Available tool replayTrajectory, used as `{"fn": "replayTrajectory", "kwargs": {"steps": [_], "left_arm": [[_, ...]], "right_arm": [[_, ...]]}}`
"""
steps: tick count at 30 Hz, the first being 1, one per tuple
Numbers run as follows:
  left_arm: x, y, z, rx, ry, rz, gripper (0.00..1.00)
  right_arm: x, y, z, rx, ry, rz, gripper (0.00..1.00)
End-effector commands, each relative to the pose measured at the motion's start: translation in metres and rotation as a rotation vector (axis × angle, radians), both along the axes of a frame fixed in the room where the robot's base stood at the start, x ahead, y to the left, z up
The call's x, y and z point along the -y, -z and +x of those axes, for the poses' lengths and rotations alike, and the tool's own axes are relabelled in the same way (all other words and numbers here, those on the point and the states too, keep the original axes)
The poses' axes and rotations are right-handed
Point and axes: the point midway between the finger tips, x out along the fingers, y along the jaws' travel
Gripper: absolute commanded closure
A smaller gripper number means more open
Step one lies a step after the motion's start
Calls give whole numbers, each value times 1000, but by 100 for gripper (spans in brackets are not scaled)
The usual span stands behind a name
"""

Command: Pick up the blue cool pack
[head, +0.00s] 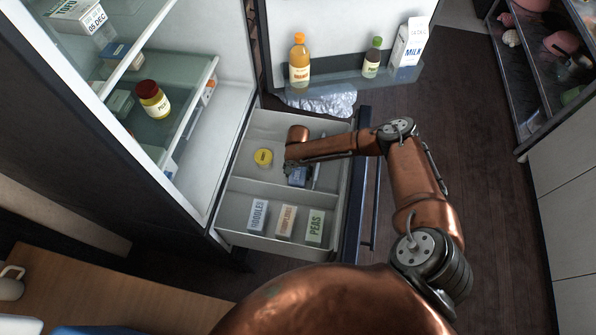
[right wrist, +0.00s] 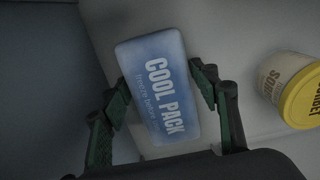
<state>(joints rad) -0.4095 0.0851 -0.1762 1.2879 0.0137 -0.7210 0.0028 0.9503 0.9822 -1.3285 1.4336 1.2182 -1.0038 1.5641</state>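The blue cool pack (right wrist: 158,88) lies in the rear compartment of the open freezer drawer, its lettering facing the right wrist camera. In the head view a small blue part of it (head: 298,177) shows beneath my right gripper (head: 301,180). In the right wrist view the two fingers of my right gripper (right wrist: 162,95) stand apart, one on each side of the pack. The right finger is very near or touching the pack's edge; I cannot tell which. A gap shows at the left finger. My left gripper is not in view.
A yellow-lidded sorbet tub (head: 263,157) stands close beside the pack; it also shows in the right wrist view (right wrist: 294,90). Boxes of noodles (head: 257,215) and peas (head: 314,227) stand in the front compartment past a divider. The open fridge door (head: 345,45) hangs above, with bottles and milk.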

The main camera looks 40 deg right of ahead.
Motion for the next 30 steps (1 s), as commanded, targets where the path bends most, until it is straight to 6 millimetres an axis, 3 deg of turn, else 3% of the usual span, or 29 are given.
{"fn": "replayTrajectory", "kwargs": {"steps": [16, 30], "left_arm": [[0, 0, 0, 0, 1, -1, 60], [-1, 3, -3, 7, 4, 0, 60]], "right_arm": [[-1, 0, 0, 1, -1, 1, 84], [0, -12, 1, 2, 0, 1, 84]]}}
